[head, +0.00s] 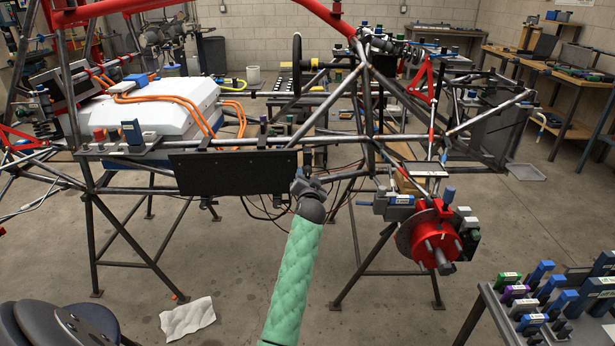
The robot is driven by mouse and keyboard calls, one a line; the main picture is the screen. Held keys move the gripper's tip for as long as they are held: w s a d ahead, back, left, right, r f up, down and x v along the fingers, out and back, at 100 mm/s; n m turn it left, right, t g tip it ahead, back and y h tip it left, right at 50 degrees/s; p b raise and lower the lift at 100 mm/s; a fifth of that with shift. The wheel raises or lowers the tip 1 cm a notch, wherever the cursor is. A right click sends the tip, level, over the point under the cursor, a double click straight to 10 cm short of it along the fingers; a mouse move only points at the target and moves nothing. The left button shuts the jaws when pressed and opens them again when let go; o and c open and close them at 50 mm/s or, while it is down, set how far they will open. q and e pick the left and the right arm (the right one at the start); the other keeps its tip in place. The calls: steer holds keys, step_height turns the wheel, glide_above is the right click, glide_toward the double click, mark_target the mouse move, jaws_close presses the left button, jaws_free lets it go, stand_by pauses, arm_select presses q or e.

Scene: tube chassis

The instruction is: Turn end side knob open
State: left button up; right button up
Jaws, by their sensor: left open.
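The end side knob cannot be told for sure among several coloured knobs on the tube chassis (135,190). A grey clamp with a blue-and-white label (400,201) is left of the hub. My left gripper (306,184) is small and dark at the end of the green-sleeved arm, by the lower right corner of the black side panel (228,172). It is open; nothing shows between its fingers. My right gripper is out of view.
Cables hang under the chassis beside my left gripper. A table (497,318) with several coloured blocks stands at the lower right. A white cloth (187,317) lies on the floor. Workbenches line the back right. The floor between chassis and front table is clear.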

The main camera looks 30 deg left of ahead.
arm_select(q)
steer(key=v, duration=0.6)
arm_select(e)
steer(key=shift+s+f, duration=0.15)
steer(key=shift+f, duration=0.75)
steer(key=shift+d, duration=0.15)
